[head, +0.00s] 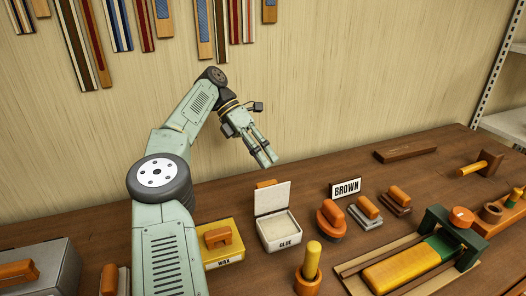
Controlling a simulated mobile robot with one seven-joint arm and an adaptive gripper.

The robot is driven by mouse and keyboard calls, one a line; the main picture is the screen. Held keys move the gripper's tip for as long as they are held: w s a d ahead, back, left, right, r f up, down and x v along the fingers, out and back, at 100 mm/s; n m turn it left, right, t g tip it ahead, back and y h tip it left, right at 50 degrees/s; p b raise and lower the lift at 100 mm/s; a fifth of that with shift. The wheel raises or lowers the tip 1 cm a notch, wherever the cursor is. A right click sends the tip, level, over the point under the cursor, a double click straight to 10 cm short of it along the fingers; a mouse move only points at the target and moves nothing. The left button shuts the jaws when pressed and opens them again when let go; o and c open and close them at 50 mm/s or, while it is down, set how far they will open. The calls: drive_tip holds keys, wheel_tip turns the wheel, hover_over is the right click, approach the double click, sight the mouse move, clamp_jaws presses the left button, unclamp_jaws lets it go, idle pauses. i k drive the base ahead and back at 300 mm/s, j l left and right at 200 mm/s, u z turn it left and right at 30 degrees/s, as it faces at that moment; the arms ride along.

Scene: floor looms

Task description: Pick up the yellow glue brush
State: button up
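A short yellow handle (312,258) stands upright in a round orange-brown base (307,282) at the front of the bench; it may be the glue brush, but no bristles show. A white open box labelled GLUE (279,236) stands behind it, its lid raised. My gripper (268,159) hangs above the back of the bench, behind the glue box and apart from everything. Its fingers point down to the right with nothing visible between them. They are seen partly side-on, so their opening is unclear.
A yellow WAX box (221,245) stands left of the glue box. Orange-handled tools and a BROWN sign (346,188) are to the right. A yellow-handled mallet (474,168) lies back right. The back middle is clear.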

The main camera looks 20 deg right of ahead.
sight(312, 254)
drive_tip(key=k, duration=1)
